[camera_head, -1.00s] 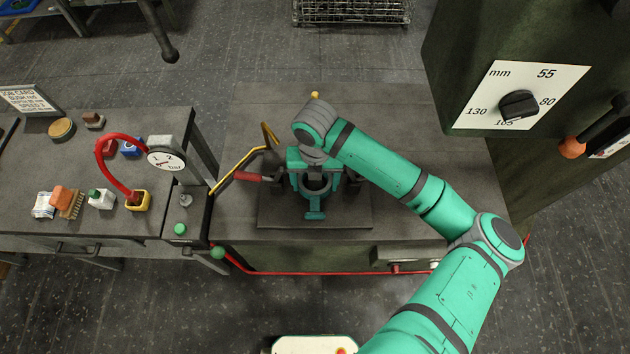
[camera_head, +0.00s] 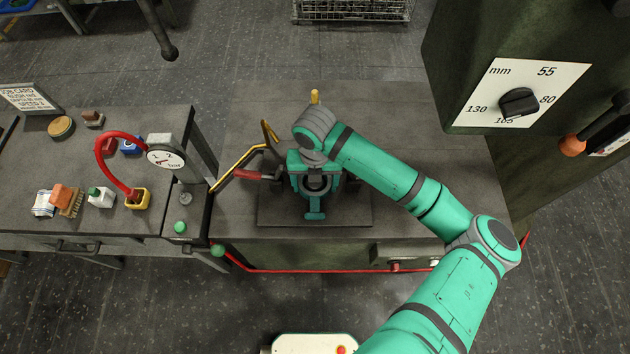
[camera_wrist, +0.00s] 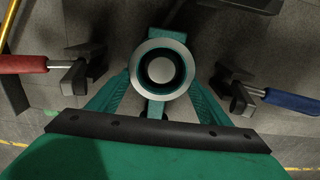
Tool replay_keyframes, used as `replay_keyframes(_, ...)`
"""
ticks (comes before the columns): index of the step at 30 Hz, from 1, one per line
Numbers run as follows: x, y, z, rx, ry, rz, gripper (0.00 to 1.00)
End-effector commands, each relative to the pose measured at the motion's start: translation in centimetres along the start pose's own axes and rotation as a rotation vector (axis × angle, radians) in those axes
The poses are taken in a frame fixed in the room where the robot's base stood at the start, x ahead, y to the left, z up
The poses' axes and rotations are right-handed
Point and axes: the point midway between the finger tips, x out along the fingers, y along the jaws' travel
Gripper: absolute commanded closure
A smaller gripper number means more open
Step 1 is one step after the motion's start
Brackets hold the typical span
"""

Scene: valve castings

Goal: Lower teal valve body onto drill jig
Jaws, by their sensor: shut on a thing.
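The teal valve body (camera_head: 315,205) is below my gripper (camera_head: 316,180) in the head view, over the dark drill jig plate (camera_head: 275,214). In the wrist view the valve body (camera_wrist: 155,107) shows a round bore with a pale rim, facing up. My gripper (camera_wrist: 158,92) is shut on it, a teal finger on each side. A red-handled clamp (camera_wrist: 70,66) is left of it and a blue-handled clamp (camera_wrist: 250,92) is right, both apart from the body. The underside is hidden, so I cannot tell whether it touches the jig.
A yellow bent rail (camera_head: 240,165) and the red clamp handle (camera_head: 247,175) are left of the jig. A bench at left holds a pressure gauge (camera_head: 166,158), a red hose (camera_head: 103,152) and small items. A large machine with a dial (camera_head: 518,104) stands at right.

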Motion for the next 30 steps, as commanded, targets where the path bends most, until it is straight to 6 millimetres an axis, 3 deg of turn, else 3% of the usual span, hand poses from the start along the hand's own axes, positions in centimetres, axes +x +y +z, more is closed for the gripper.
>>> replay_keyframes(2,0.1,0.0,0.0,0.000,-0.002,0.001,0.91)
replay_keyframes(3,0.1,0.0,0.1,0.000,-0.002,0.001,0.26)
replay_keyframes(6,0.1,0.0,0.1,0.000,-0.002,0.000,0.06)
replay_keyframes(13,0.2,0.0,0.0,0.000,0.001,-0.001,0.06)
replay_keyframes(17,-0.7,-0.1,0.1,0.000,-0.002,-0.001,0.06)
replay_keyframes(30,-8.5,0.0,0.1,-0.001,-0.007,0.000,0.06)
